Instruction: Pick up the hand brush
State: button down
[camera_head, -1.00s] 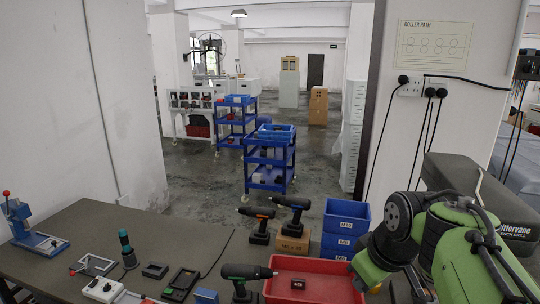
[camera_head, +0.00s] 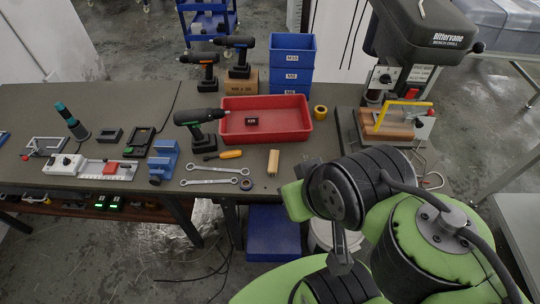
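I cannot make out a hand brush for certain. A small light-wood piece (camera_head: 273,162) stands or lies near the front edge of the bench, right of the wrenches; it is too small to tell whether it is the brush. My green and black arm (camera_head: 345,190) fills the lower right, in front of the bench. I cannot make out the fingers of my gripper.
On the bench (camera_head: 120,100) are a red tray (camera_head: 300,136) with a dark block, an orange-handled screwdriver (camera_head: 230,154), two wrenches (camera_head: 208,182), power drills (camera_head: 200,130), blue bins (camera_head: 292,45) and a yellow roll (camera_head: 320,112). A bench drill (camera_head: 420,35) stands at the right.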

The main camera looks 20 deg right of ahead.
aim_at(273, 160)
jog(key=i+j+u, duration=0.1)
jog(key=j, duration=0.3)
jog(key=i+j, duration=0.3)
jog(key=i+j+u, duration=0.15)
jog(key=j, duration=0.3)
jog(key=i, duration=0.05)
